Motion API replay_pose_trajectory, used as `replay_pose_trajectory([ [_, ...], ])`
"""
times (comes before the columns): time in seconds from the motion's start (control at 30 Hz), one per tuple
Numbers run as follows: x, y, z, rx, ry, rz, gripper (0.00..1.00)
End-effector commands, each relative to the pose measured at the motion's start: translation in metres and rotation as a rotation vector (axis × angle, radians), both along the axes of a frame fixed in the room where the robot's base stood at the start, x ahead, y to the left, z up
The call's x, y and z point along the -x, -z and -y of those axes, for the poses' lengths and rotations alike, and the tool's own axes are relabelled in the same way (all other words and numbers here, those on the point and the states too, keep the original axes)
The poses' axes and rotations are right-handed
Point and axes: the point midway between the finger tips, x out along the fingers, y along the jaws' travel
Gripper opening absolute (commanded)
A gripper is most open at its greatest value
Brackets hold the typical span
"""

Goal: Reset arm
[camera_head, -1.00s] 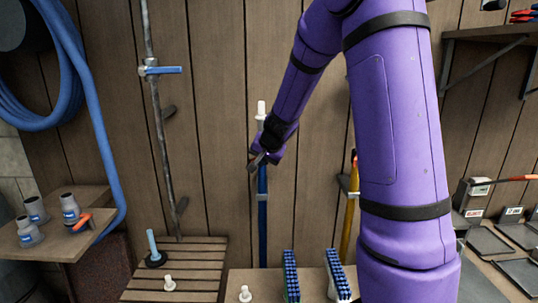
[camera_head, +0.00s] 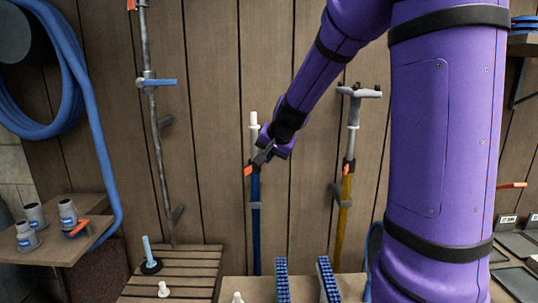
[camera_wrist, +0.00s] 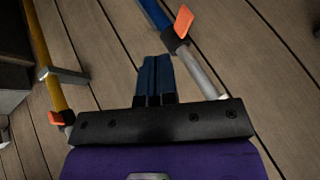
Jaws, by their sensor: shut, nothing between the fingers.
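My gripper (camera_head: 262,157) hangs at the end of my purple arm, in front of the plank wall. In the head view it overlaps the blue pole (camera_head: 255,225) near its orange clip (camera_head: 248,170). In the wrist view the two dark fingers (camera_wrist: 155,75) are together with nothing between them. There, the blue pole and its grey upper part (camera_wrist: 203,75) pass beyond the fingers, to the right. I cannot tell the exact gap between the gripper and the pole.
A yellow pole (camera_head: 345,215) with a grey T-shaped head stands right of the blue one. Brushes (camera_head: 282,282) stand on a ledge below. A slatted bench (camera_head: 185,265), a shelf with grey fittings (camera_head: 65,250) and a blue hose (camera_head: 85,140) are at left.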

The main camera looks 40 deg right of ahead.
Motion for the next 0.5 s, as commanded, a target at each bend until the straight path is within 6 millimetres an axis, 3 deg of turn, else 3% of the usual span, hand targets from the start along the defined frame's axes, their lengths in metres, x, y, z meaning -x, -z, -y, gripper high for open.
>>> replay_pose_trajectory([
  [0.37, 0.007, -0.008, -0.003, 0.001, -0.008, -0.001, 0.00],
  [0.5, 0.024, -0.021, -0.020, 0.008, -0.069, -0.002, 0.00],
])
